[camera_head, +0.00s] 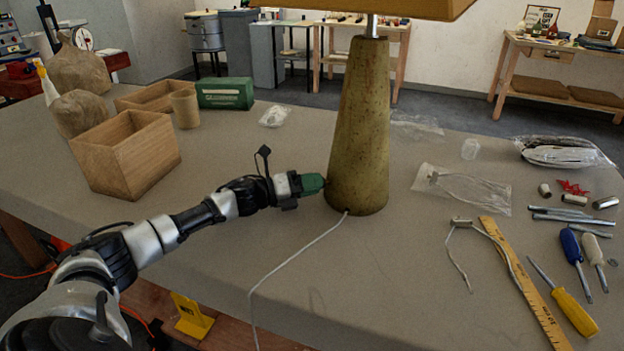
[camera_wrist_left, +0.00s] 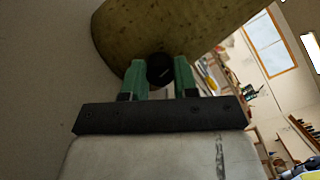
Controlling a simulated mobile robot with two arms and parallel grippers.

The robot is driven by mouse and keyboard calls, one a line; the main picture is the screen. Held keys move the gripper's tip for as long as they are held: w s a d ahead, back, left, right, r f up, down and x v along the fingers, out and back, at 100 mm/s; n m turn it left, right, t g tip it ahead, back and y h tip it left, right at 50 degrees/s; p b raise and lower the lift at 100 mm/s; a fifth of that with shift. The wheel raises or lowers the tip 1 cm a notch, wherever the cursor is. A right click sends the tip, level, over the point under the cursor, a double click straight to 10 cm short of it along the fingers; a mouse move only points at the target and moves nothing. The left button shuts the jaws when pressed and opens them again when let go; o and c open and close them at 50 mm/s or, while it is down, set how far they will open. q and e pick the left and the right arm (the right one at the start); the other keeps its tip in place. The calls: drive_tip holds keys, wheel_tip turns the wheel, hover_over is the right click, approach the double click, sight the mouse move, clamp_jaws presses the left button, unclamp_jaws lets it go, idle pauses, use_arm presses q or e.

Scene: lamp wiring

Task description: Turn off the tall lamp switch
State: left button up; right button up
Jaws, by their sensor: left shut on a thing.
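The tall lamp (camera_head: 358,130) stands upright on the grey table, with a mottled olive-brown tapered base; its shade (camera_head: 420,6) is cut off at the top. My left gripper (camera_head: 314,184) reaches in from the left, its green fingertips at the lower left side of the lamp base. In the left wrist view, a round black switch knob (camera_wrist_left: 160,70) sits between the two green fingers, against the lamp base (camera_wrist_left: 150,28). The fingers are shut on the knob. In the head view the knob is hidden by the fingertips. My right gripper is not in view.
A white cord (camera_head: 297,252) runs from the lamp's base to the front edge. Wooden boxes (camera_head: 125,160) and a green box (camera_head: 225,93) stand at the left. A ruler (camera_head: 520,280), screwdrivers (camera_head: 565,300) and bagged parts (camera_head: 460,190) lie at the right.

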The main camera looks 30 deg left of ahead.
use_arm(q)
drive_tip(key=n+p, duration=0.2)
drive_tip(key=n, duration=0.2)
drive_tip(key=shift+r+n, duration=0.15)
drive_tip(key=shift+n, duration=0.15)
drive_tip(key=shift+n+p, duration=0.8)
drive_tip(key=shift+n, duration=0.5)
drive_tip(key=o, duration=0.9)
drive_tip(key=shift+a, duration=0.1)
drive_tip(key=v, duration=0.3)
drive_tip(key=b+v, duration=0.1)
drive_tip(key=v, duration=0.5)
drive_tip(key=shift+f, duration=0.3)
drive_tip(key=shift+v, duration=0.9)
